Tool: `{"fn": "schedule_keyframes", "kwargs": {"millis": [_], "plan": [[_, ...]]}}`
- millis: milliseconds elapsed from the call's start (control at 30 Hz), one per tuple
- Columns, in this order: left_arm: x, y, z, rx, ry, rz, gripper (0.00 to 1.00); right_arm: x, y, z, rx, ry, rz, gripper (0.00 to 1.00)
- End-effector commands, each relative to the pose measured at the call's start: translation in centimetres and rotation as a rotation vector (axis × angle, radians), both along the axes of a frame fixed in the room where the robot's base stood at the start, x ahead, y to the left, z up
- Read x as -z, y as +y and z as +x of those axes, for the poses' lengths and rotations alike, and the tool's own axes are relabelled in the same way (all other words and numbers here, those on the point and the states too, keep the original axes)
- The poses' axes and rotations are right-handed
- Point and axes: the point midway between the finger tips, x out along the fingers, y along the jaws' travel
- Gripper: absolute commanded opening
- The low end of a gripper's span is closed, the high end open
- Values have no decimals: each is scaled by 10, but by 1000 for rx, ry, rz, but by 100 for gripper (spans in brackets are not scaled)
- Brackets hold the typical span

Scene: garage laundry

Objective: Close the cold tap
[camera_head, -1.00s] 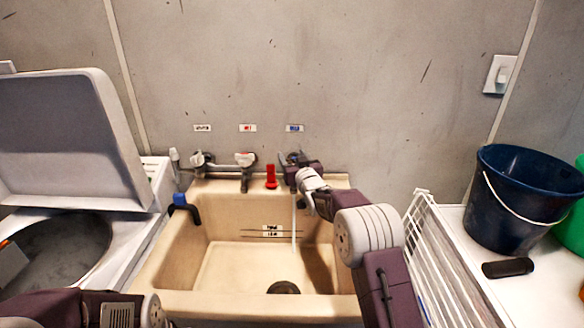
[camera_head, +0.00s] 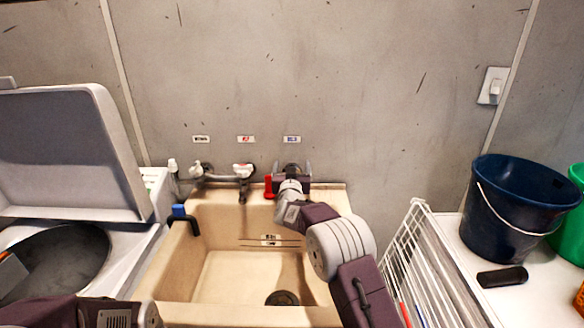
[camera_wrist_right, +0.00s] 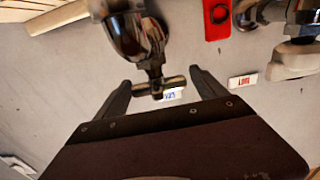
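The cold tap stands on the wall under the blue label (camera_head: 292,139). In the head view my right gripper and forearm hide most of it. In the right wrist view its metal body (camera_wrist_right: 138,35) ends in a small cross-bar handle (camera_wrist_right: 158,87). My right gripper (camera_head: 291,169) is at the tap, and it also shows in the right wrist view (camera_wrist_right: 160,77). Its fingers are open, one on each side of the handle, with gaps visible. The sink basin (camera_head: 225,270) lies below. Only part of my left arm shows at the bottom left; its gripper is out of view.
The hot tap (camera_head: 243,170) with a white top is just left, with a red piece (camera_head: 268,187) between the taps. Another tap (camera_head: 197,168) is farther left. An open-lidded washer (camera_head: 70,160) stands left; a white rack (camera_head: 405,250) and blue bucket (camera_head: 505,205) stand right.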

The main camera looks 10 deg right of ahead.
Motion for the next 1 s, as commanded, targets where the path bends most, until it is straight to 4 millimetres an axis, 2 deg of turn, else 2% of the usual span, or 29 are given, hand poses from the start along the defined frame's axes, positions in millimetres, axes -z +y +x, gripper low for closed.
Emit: {"fn": "schedule_keyframes", "kwargs": {"millis": [367,800,1000], "plan": [[1,0,0,0,0,0,37,2,2,-5,-1,4,1,82],[9,0,0,0,0,0,37,3,17,-74,-2,5,0,82],[9,0,0,0,0,0,37,2,20,-88,-1,3,1,82]]}}
